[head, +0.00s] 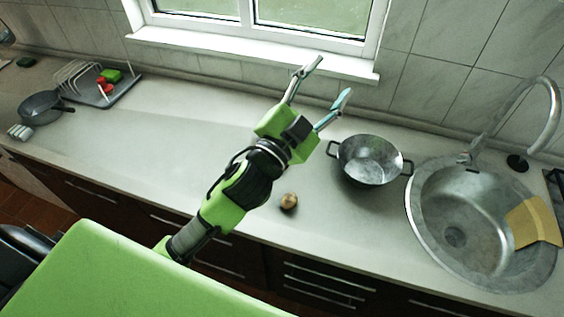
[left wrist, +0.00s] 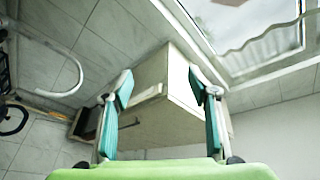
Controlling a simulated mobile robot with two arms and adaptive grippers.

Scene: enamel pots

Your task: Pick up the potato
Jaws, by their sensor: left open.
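The potato (head: 289,201) is small, round and brown. In the head view it lies on the grey counter near its front edge, to the right of my left forearm. My left gripper (head: 331,80) is open and empty, raised above the counter in front of the window. It is well apart from the potato. In the left wrist view the two teal-padded fingers of my left gripper (left wrist: 160,92) are spread with nothing between them, and the potato does not show there. My right gripper is in neither view.
A grey two-handled pot (head: 370,160) stands right of the potato. Further right is a round sink (head: 435,193) with a faucet (head: 545,100) and a yellow cloth (head: 535,222). A pan (head: 40,107) and a dish rack (head: 78,78) stand far left. The counter's left middle is clear.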

